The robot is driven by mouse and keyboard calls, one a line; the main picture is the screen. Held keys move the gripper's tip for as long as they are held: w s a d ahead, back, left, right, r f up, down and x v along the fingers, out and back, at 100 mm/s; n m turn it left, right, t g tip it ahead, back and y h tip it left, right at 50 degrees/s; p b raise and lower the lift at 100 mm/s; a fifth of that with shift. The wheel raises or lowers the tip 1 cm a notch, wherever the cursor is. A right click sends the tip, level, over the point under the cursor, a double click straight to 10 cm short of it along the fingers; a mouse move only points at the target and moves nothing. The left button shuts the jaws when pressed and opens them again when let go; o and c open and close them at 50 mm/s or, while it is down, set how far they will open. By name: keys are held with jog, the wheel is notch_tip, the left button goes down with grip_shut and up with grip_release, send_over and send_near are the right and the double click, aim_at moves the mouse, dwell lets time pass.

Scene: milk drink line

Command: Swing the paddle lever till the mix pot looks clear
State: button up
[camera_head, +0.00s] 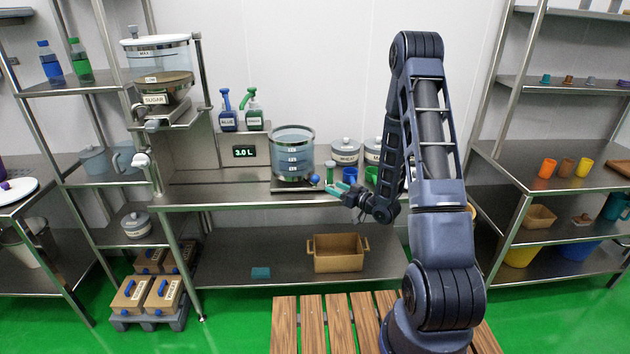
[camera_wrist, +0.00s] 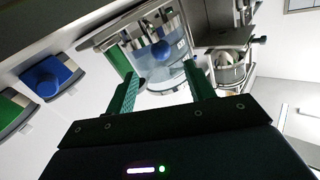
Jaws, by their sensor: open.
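The mix pot (camera_head: 293,150) is a clear round vessel with level marks, standing on the steel bench. Its contents look pale blue-grey and see-through. A blue ball knob (camera_head: 314,180), which looks like the end of the paddle lever, sits low at the pot's right front. My gripper (camera_head: 335,188) is open just right of the knob, pointing at it. In the wrist view the knob (camera_wrist: 161,50) shows between and beyond the green fingers (camera_wrist: 165,80), apart from them, with the pot behind it. The lever's rod and the paddle are hard to make out.
A sugar hopper (camera_head: 160,65) hangs at the upper left. Labelled jars (camera_head: 345,150) and a blue cup (camera_head: 350,174) stand close behind my gripper. A wooden crate (camera_head: 338,252) sits on the lower shelf.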

aim_at(315, 180)
jog(key=x, duration=1)
jog(key=shift+w+a, duration=0.2)
jog(key=shift+a, duration=0.1)
jog(key=shift+c, duration=0.2)
grip_shut()
